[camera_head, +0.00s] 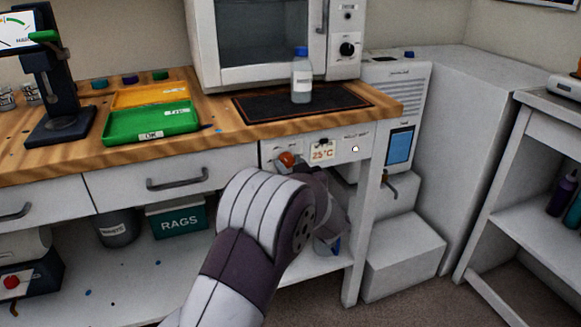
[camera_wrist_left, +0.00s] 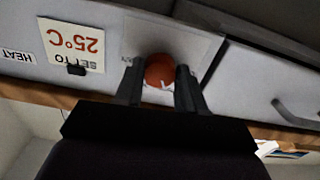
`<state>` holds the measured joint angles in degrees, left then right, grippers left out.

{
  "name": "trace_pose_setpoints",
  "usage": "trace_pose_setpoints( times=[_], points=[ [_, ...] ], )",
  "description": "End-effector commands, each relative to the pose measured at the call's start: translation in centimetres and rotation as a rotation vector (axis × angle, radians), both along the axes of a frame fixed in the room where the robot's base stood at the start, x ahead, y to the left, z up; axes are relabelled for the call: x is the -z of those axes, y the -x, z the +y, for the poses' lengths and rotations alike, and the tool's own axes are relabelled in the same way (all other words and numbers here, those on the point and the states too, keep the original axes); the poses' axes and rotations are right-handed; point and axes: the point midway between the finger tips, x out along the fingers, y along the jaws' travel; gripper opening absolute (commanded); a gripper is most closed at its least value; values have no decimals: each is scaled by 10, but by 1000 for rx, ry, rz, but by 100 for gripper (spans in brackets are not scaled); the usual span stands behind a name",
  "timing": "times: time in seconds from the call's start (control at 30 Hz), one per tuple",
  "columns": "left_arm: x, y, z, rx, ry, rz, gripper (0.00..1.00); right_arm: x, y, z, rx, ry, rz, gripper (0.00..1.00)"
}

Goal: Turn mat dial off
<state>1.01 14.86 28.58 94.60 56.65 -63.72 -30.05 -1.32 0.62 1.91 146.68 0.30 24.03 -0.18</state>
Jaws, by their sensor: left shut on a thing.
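The mat dial (camera_head: 286,158) is a round orange-red knob on the white panel under the bench top. In the left wrist view the dial (camera_wrist_left: 160,71) sits between the two dark fingers of my left gripper (camera_wrist_left: 158,76), which is shut on it. In the head view my left arm hides most of that gripper. The black heat mat (camera_head: 345,99) lies on the bench above the panel, and a capped bottle (camera_head: 301,82) stands on it. My right gripper is in neither view.
A "SET TO 25°C" card (camera_head: 322,152) is beside the dial; it shows upside down in the wrist view (camera_wrist_left: 74,45). A drawer handle (camera_head: 177,184) projects to the left. The bench edge overhangs the panel. A white cabinet (camera_head: 397,100) stands to the right.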

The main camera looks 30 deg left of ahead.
Motion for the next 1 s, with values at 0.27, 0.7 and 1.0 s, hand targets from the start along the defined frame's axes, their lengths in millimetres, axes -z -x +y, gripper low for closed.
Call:
trace_pose_setpoints(
  times=[0.27, 0.7, 1.0],
  points=[
    [2, 0, 0, -1, 132, -154, 9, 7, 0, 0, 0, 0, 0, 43],
    [3, -1, -1, -1, 401, -468, 9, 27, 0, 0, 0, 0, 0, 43],
    [3, -1, -1, -1, 545, -637, 9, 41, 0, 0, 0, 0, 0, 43]
  ],
)
